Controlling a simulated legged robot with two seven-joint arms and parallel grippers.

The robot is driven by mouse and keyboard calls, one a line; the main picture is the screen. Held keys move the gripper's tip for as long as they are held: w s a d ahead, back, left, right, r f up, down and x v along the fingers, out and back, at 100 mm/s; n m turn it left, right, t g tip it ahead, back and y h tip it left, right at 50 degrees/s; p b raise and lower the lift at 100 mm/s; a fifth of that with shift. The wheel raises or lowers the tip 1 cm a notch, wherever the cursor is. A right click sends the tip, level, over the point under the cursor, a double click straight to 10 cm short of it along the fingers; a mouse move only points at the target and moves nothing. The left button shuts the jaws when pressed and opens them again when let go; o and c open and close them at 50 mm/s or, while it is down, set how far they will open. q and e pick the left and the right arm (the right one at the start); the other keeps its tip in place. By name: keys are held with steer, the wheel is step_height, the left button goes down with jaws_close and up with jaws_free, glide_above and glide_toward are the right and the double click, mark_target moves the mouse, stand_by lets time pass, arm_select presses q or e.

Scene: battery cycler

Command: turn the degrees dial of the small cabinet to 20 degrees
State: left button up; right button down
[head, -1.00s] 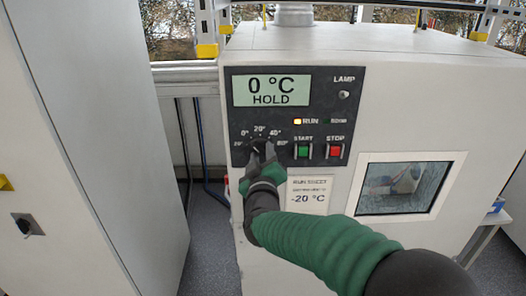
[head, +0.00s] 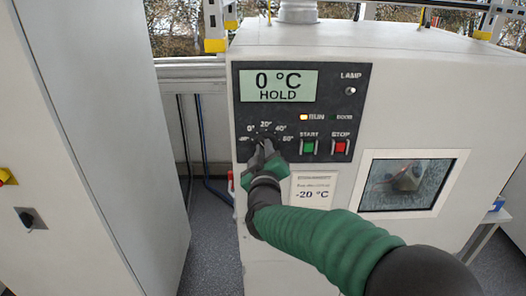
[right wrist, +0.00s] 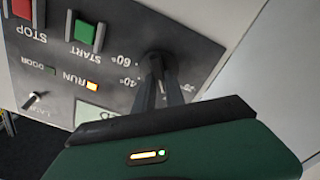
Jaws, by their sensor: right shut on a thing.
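The small cabinet (head: 400,90) is a white box with a dark control panel (head: 290,85). Its display (head: 278,86) reads 0 °C HOLD. The degrees dial (right wrist: 158,62) is a black knob at the lower left of the panel, with a scale around it that includes 0°, 20°, 40° and 60°. My right gripper (head: 264,147) is at the dial, its fingers shut on the knob. The right wrist view also shows the fingers (right wrist: 163,85) on the knob. The fingers hide most of the knob, so its pointer cannot be read. My left gripper is not in view.
Right of the dial are a green START button (head: 308,147) and a red STOP button (head: 340,147). The RUN light (head: 304,117) glows orange. A paper label (head: 313,190) reads -20 °C. A window (head: 408,185) is at the right. A tall grey cabinet (head: 110,120) stands at the left.

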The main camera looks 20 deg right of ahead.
steer(key=shift+s+d+f+m+b, duration=0.1)
steer(key=shift+f+m+b, duration=0.05)
steer(key=shift+m+b, duration=0.85)
steer(key=shift+f+m+b, duration=0.2)
steer(key=shift+m+b, duration=0.45)
steer(key=shift+m, duration=0.7)
steer(key=shift+s+d+f+m+b, duration=0.1)
steer(key=shift+f+m+b, duration=0.05)
steer(key=shift+m+b, duration=0.85)
steer(key=shift+m, duration=0.35)
steer(key=c, duration=1.5)
jaws_free()
steer(key=shift+w, duration=0.15)
steer(key=shift+c, duration=0.2)
steer(key=shift+o, duration=0.7)
steer(key=shift+w+r, duration=0.15)
steer(key=shift+w, duration=0.15)
